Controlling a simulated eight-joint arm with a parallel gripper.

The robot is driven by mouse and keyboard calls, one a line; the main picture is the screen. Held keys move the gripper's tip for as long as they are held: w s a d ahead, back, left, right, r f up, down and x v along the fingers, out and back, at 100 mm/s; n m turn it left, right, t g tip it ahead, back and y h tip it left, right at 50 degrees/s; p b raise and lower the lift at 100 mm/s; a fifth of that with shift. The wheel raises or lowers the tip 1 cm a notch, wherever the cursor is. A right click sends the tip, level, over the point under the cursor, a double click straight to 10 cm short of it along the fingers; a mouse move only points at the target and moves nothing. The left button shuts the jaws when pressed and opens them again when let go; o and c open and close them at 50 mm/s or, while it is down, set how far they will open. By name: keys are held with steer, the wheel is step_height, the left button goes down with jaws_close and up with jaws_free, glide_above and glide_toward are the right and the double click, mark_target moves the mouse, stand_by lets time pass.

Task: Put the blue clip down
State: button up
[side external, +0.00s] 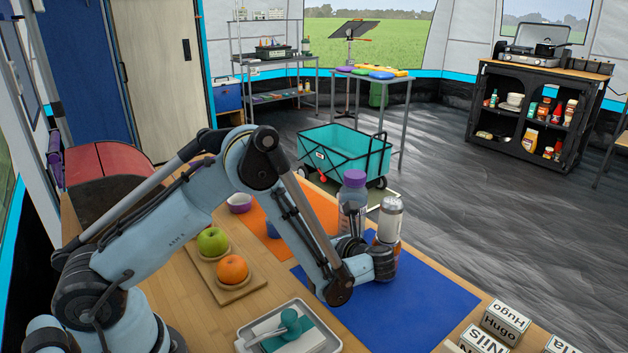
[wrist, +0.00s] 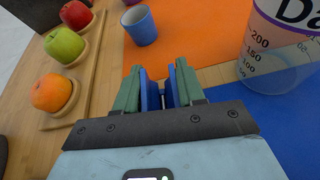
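In the wrist view my gripper (wrist: 158,75) has green fingers closed on the blue clip (wrist: 150,95), which shows as two upright blue prongs between them. The clip is seen against the orange mat (wrist: 185,45), near its border with the blue mat (wrist: 230,97). I cannot tell its height above the surface. In the side view my arm reaches over the blue mat (side external: 420,306), and the fingers and clip are hidden.
A blue cup (wrist: 140,25) is ahead. An apple (side external: 212,242) and an orange (side external: 232,269) sit on boards. A tray (side external: 284,310) and name blocks (side external: 505,322) are nearer. The blue mat's near part is clear.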

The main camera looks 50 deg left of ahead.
steer(key=o, duration=0.4)
